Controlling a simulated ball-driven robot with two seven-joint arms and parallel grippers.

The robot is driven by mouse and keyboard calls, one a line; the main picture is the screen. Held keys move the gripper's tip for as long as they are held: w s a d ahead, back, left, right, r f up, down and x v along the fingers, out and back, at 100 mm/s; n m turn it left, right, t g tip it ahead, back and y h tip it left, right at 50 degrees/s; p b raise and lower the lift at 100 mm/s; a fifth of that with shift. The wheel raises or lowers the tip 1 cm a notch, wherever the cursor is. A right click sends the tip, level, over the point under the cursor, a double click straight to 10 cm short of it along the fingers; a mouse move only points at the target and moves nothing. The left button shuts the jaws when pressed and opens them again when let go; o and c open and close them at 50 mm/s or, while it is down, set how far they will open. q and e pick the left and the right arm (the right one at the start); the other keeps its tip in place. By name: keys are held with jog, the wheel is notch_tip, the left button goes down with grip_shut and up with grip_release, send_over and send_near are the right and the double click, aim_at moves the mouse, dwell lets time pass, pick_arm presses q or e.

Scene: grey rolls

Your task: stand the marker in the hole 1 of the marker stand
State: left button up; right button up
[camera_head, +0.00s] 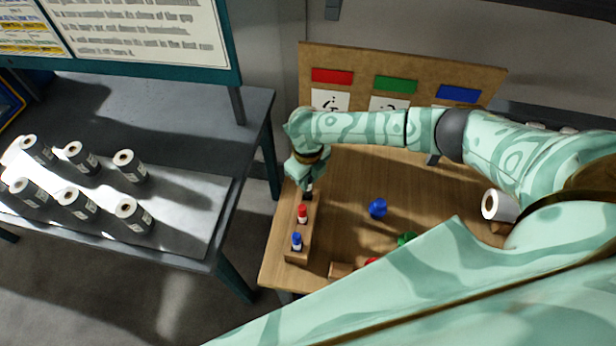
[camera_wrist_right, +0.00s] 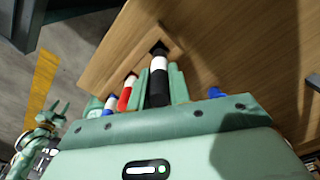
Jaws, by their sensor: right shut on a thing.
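The marker stand (camera_head: 296,257) is a narrow wooden block along the left side of the wooden table. A red marker (camera_head: 302,211) and a blue marker (camera_head: 297,240) stand upright in it. My right gripper (camera_head: 307,183) is over the stand's far end, shut on a black marker with a white band (camera_wrist_right: 158,85). In the right wrist view the black marker's far end meets a dark square opening (camera_wrist_right: 159,46) in the wood; I cannot tell how deep it goes. My left gripper (camera_wrist_right: 58,112) shows small at the left of the wrist view, its fingers apart.
A blue item (camera_head: 377,208), a green item (camera_head: 406,239) and a white roll (camera_head: 500,206) are on the wooden table (camera_head: 345,210). A board (camera_head: 400,68) with coloured labels stands behind. Several grey rolls stand on the grey table (camera_head: 200,215) at left.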

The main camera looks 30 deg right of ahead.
jog(key=shift+f+b, duration=1.25)
jog(key=shift+f, duration=0.6)
jog(key=o, duration=0.9)
jog(key=shift+o, duration=0.2)
notch_tip(320, 180, up, 16)
jog(key=p, duration=0.3)
jog(key=shift+r+p, duration=0.15)
jog(key=shift+p, duration=0.25)
